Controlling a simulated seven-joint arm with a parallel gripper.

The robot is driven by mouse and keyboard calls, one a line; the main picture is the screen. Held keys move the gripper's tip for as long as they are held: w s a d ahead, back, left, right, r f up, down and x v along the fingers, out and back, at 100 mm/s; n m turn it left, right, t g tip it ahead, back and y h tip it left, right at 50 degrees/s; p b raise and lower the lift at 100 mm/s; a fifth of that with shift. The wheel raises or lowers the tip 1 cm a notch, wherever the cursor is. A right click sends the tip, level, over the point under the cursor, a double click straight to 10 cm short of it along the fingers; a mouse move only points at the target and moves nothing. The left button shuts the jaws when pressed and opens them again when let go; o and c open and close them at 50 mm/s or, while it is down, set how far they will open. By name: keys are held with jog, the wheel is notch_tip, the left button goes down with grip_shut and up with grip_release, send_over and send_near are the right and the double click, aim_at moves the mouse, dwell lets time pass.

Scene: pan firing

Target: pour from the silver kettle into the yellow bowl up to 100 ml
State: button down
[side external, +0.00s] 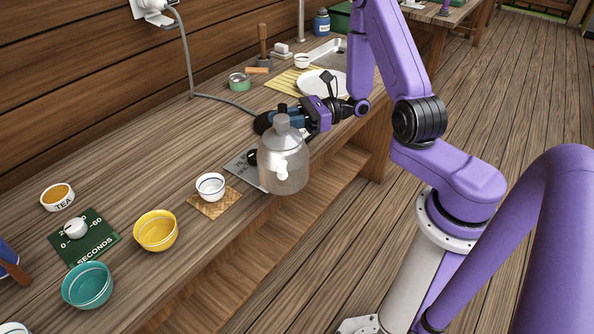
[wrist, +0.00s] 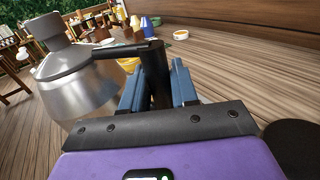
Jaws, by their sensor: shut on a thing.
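The silver kettle (side external: 284,165) is held up over the front edge of the table, roughly upright, with its short spout facing the camera. My gripper (side external: 298,122) is behind it, shut on its dark handle. In the wrist view the kettle (wrist: 80,85) fills the left side, and its black handle stands between the blue fingers of my gripper (wrist: 160,88). The yellow bowl (side external: 156,231) stands on the table to the left of the kettle, apart from it. The inside of the kettle is hidden.
A teal bowl (side external: 87,285), a green timer board (side external: 98,240) and a tea dish (side external: 57,197) are farther left. A grey plate (side external: 240,168) lies partly behind the kettle.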

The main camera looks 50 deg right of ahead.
jog(key=shift+s+a+f+t, duration=0.25)
jog(key=shift+f+t, duration=0.05)
jog(key=shift+f, duration=0.2)
dwell(0.3)
